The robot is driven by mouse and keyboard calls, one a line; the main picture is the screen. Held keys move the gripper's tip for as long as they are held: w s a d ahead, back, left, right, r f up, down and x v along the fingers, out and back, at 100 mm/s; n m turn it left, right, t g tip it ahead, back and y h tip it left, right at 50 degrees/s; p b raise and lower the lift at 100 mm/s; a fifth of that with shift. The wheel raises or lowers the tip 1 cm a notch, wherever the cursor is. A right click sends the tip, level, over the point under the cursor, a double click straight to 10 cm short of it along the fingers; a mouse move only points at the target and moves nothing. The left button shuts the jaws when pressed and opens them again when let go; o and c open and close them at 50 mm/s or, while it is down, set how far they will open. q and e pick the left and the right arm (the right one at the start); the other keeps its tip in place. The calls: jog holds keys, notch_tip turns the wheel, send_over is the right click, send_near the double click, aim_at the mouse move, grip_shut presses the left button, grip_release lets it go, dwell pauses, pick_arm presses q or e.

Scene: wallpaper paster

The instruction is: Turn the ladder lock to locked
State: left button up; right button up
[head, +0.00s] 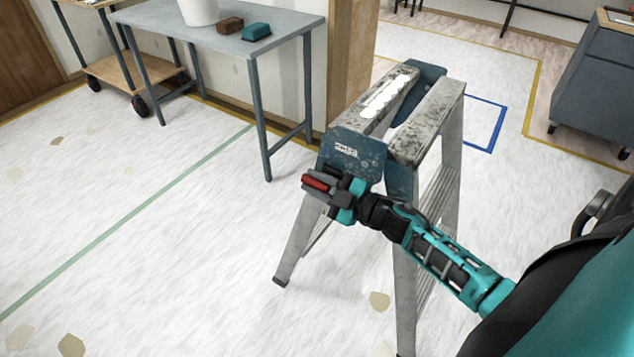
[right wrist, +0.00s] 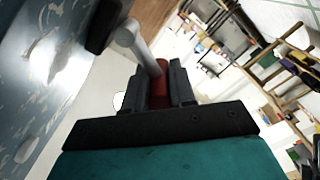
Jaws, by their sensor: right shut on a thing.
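The stepladder (head: 425,135) stands open on the floor, with a worn grey top and blue end brackets (head: 352,152). The ladder lock is a red-gripped lever (head: 316,183) at the near-left end, just below the blue bracket. In the right wrist view the red grip (right wrist: 160,88) sits between my fingers and joins a grey metal arm (right wrist: 133,40). My right gripper (head: 320,189) is shut on this red grip; it also shows in the right wrist view (right wrist: 162,90). The lever's pivot is hidden in the head view. My left gripper is not in view.
A grey table (head: 225,30) behind the ladder bears a white bucket (head: 198,10), a brown block (head: 230,24) and a teal block (head: 256,31). A wheeled cart (head: 130,75) stands at far left, a dark cabinet (head: 596,85) at right. The floor left of the ladder is clear.

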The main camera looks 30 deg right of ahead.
grip_shut()
jog(key=shift+f, duration=0.1)
jog(key=shift+s+a+f+n+b, duration=0.15)
jog(key=shift+f+n+b, duration=0.25)
jog(key=shift+n, duration=0.2)
jog(key=shift+w+a+f+n+b, duration=0.1)
jog(key=shift+f+n+b, duration=0.15)
jog(key=shift+n+b, duration=0.25)
pick_arm(q)
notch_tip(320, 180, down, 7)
jog(key=b, duration=0.6)
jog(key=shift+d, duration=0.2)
pick_arm(e)
jog(key=shift+d+f+n, duration=0.1)
jog(key=shift+f+n, duration=0.6)
jog(key=shift+n, duration=0.9)
jog(key=shift+d+f+n, duration=0.15)
jog(key=shift+f+n, duration=0.6)
jog(key=shift+n, duration=0.85)
jog(key=shift+d+f+n, duration=0.1)
jog(key=shift+f+n, duration=0.6)
jog(key=shift+n, duration=0.9)
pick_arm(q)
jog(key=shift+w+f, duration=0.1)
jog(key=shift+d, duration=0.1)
